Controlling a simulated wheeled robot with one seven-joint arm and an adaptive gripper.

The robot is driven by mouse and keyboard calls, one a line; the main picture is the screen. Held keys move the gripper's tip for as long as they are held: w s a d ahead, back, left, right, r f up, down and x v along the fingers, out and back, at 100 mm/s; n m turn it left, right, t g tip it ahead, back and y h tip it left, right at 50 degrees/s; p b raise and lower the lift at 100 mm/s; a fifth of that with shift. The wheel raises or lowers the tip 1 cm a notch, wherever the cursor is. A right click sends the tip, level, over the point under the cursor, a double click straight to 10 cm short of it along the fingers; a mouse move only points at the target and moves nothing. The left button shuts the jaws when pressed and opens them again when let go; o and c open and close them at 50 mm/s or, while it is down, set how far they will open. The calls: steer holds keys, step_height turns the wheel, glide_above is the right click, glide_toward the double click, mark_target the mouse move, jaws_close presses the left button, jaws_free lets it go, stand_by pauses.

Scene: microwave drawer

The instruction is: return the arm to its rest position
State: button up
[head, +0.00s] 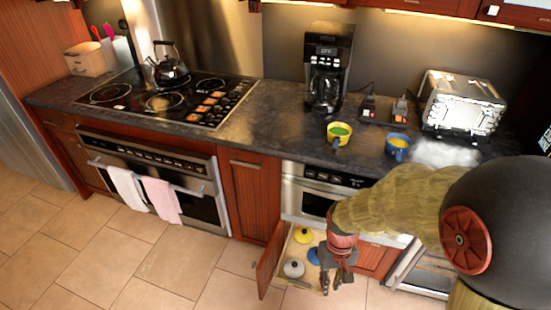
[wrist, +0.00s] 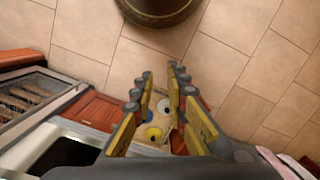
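My gripper (head: 337,276) hangs at the end of my arm, pointing down over the open lower cabinet or drawer (head: 306,287) under the microwave. In the wrist view, my gripper's fingers (wrist: 160,75) stand apart with nothing held between them. Below them lie a yellow lidded item (wrist: 153,132), a white one (wrist: 165,106) and a blue one. In the head view, the yellow item (head: 303,236), the blue item (head: 313,256) and the white item (head: 293,268) sit left of my gripper. My arm partly hides the compartment's right side.
A wooden door or front (head: 270,261) stands out left of the compartment. The counter (head: 290,130) holds a coffee maker (head: 326,75), a green-filled yellow mug (head: 338,134), a blue mug (head: 398,147) and a toaster (head: 460,104). A kettle (head: 170,68) stands on the stove. Tiled floor is clear at left.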

steer(key=s+d+r+t, duration=0.1)
steer(key=s+r+t, duration=0.2)
steer(key=r, duration=1)
steer(key=s+d+r+m+t, duration=0.1)
steer(key=s+r+t, duration=0.3)
steer(key=r, duration=0.9)
steer(key=shift+s+d+r, duration=0.2)
steer(key=shift+d+r, duration=0.1)
steer(key=shift+d, duration=0.35)
